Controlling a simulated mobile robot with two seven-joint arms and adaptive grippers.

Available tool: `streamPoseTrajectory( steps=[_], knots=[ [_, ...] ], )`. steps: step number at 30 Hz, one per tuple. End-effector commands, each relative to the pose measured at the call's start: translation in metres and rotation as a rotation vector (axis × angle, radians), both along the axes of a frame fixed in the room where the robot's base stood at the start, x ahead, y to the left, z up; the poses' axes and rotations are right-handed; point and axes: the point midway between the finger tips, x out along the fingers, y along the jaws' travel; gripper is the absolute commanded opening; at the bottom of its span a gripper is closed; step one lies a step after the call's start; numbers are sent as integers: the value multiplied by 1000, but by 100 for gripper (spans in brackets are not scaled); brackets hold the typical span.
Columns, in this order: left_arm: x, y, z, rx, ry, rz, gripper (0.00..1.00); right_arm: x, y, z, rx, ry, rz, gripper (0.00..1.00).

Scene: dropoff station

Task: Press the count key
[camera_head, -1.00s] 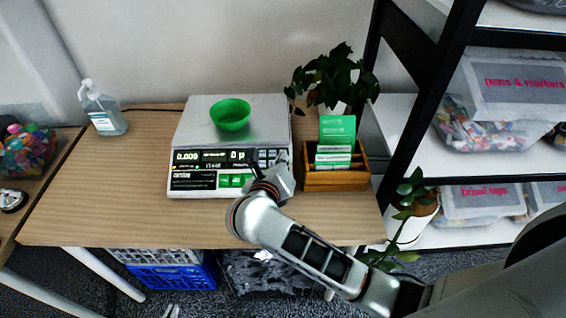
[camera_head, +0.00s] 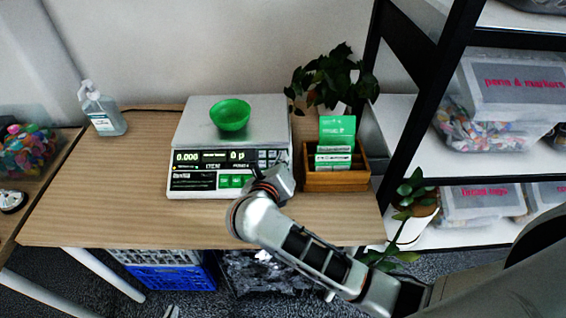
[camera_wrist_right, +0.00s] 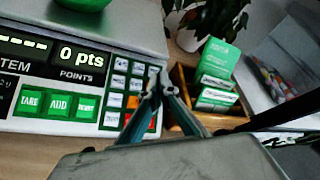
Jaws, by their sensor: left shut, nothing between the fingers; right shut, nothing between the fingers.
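The counting scale (camera_head: 183,150) stands on the table with a green bowl (camera_head: 230,114) on its pan. Its front has a lit display reading 0 pts in the right wrist view (camera_wrist_right: 81,58). My right gripper (camera_head: 257,172) is shut and empty, fingertips over the keypad's right part; in the right wrist view (camera_wrist_right: 158,80) contact cannot be told. My left gripper is not in view.
A wooden box (camera_head: 337,181) with green and white cards stands just right of the scale, close to my right gripper. A plant (camera_head: 335,78) is behind it. A sanitizer bottle (camera_head: 104,113) stands at the left. The table's (camera_head: 115,215) front left is bare.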

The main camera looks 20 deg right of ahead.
Motion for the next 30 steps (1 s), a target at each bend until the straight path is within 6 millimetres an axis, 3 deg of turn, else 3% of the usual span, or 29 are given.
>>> streamPoseTrajectory(
  steps=[12,30],
  knots=[
    [-4,0,-11,0,11,0,0,3,-1,-9,-1,1,0,0],
    [-4,0,-13,0,13,-1,0,4,-1,-10,0,0,0,0]
  ],
)
